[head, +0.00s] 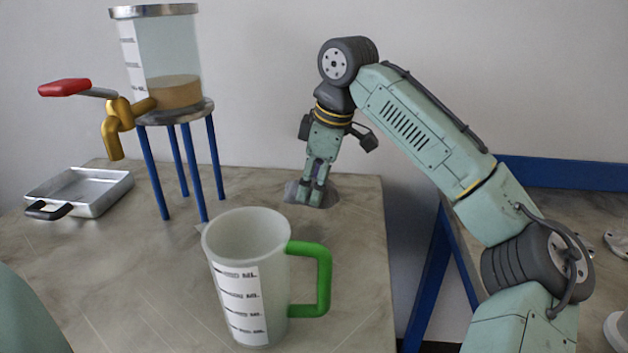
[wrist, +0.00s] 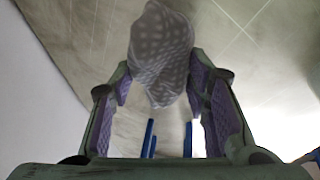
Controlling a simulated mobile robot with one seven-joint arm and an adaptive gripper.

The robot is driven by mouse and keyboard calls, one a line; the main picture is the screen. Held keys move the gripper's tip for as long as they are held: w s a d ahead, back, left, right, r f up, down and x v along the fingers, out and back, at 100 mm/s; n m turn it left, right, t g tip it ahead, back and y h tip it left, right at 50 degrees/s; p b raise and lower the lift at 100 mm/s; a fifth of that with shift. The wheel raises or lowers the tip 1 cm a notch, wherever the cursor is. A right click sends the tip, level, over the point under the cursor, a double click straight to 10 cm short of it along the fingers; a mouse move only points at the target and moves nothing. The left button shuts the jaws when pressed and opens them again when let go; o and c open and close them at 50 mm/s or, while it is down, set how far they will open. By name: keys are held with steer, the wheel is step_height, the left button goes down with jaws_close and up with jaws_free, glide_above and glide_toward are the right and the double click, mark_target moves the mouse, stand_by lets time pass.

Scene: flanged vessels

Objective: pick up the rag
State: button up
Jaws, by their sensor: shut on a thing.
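The rag (wrist: 160,45) is a grey cloth with a pale dotted pattern, bunched between the fingertips in the wrist view. In the head view it is a grey patch (head: 329,196) around the fingertips, near the back right corner of the table. My gripper (head: 311,196) points down and is shut on the rag; the wrist view also shows its purple-padded fingers (wrist: 160,88) on both sides of the cloth. The cloth is low, at about table height; I cannot tell whether it still touches the top.
A measuring jug (head: 247,290) with a green handle stands at the front. A vessel (head: 170,60) with a brass tap (head: 118,120) sits on a blue-legged stand (head: 150,170). A metal tray (head: 85,195) lies at left. A gap separates this table (head: 345,270) from another at right.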

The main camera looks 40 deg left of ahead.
step_height(320, 180, up, 13)
steer(key=p, duration=1.1)
steer(key=o, duration=0.6)
steer(key=c, duration=0.5)
